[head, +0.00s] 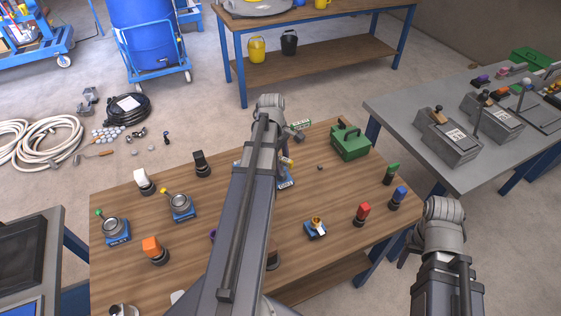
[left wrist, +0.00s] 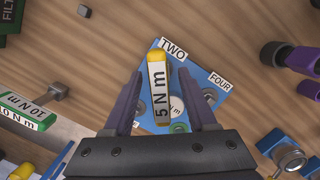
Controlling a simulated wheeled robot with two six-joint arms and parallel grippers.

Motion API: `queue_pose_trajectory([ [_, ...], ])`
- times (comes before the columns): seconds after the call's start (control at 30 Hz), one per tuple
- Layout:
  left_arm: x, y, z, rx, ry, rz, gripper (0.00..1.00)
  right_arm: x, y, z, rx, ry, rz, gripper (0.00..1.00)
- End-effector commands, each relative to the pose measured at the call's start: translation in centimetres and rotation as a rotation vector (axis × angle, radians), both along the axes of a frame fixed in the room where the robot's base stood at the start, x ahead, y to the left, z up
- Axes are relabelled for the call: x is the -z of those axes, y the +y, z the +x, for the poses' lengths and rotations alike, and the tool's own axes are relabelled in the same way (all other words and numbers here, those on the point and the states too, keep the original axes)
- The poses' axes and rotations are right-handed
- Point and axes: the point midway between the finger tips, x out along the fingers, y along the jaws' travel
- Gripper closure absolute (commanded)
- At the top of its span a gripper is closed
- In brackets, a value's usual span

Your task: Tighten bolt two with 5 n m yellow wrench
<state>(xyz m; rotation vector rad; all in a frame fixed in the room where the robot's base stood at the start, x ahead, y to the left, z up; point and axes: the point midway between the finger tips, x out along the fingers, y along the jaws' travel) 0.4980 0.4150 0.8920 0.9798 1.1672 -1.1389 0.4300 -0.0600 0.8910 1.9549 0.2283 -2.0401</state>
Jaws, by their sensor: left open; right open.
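The yellow wrench (left wrist: 158,88), labelled 5 N m, shows in the left wrist view over the blue plate (left wrist: 222,95) with signs TWO and FOUR. It lies between the spread fingers of my left gripper (left wrist: 160,74), with a visible gap on both sides. The wrench hides most of what is under it, so I cannot tell how it sits on bolt two. In the head view my left arm covers most of the plate (head: 288,180); a bit of yellow wrench (head: 286,161) shows beside it. My right gripper (head: 404,252) is open and empty by the table's right edge.
A green 10 N m wrench (left wrist: 28,110) lies near the plate. A green toolbox (head: 349,143) stands at the table's back right. Red (head: 361,213) and blue (head: 397,196) handled tools stand at the right, and several devices at the left. A grey bench (head: 400,105) stands to the right.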

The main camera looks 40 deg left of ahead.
Motion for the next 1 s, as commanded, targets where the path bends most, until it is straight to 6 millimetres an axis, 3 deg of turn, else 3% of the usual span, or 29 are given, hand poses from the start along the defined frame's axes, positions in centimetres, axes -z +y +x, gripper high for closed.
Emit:
queue_pose_trajectory([
  [0.1,1.36,-0.17,0.02,0.0,0.0,0.0,0.43,1.36,0.0,0.0,0.0,0.0,0.0,0.43],
  [0.43,1.36,-0.21,0.04,-0.001,0.0,0.0,0.43,1.37,0.0,0.0,0.0,0.0,0.0,0.43],
  [0.93,1.38,-0.19,0.03,-0.001,0.0,0.0,0.99,1.37,0.0,0.0,0.0,0.0,0.0,0.43],
  [1.0,1.38,-0.19,0.03,-0.001,0.0,0.0,1.0,1.37,0.0,0.0,0.0,0.0,0.0,0.43],
])
